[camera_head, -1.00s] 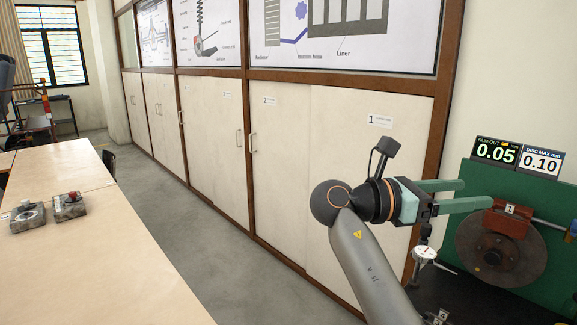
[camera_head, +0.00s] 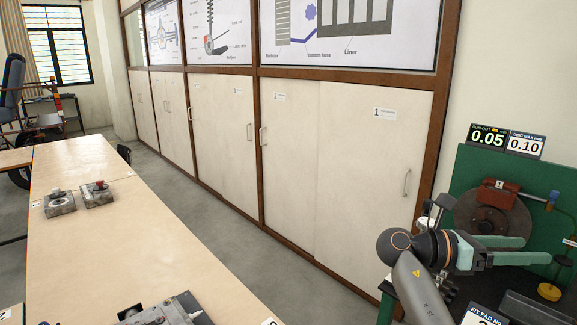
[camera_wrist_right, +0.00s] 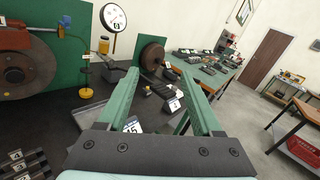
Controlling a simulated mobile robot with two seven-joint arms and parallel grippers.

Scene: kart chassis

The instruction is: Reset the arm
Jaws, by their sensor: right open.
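My right gripper (camera_head: 537,249) is at the right of the head view, in front of the green board of the bench. It also shows in the right wrist view (camera_wrist_right: 162,85), where its two green fingers stand wide apart with nothing between them. My right arm (camera_head: 418,285) comes up from the bottom right. In the head view the fingers appear below the brake disc (camera_head: 485,215) with its red caliper, and seem apart from it. My left gripper is not in view.
The bench's green board (camera_head: 462,178) carries displays reading 0.05 (camera_head: 487,137) and 0.10 (camera_head: 526,145). A dial gauge (camera_wrist_right: 115,18) stands near the gripper. The long table (camera_head: 115,235) at left holds small grey devices (camera_head: 60,203). White cabinets (camera_head: 368,190) line the wall; grey floor between is clear.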

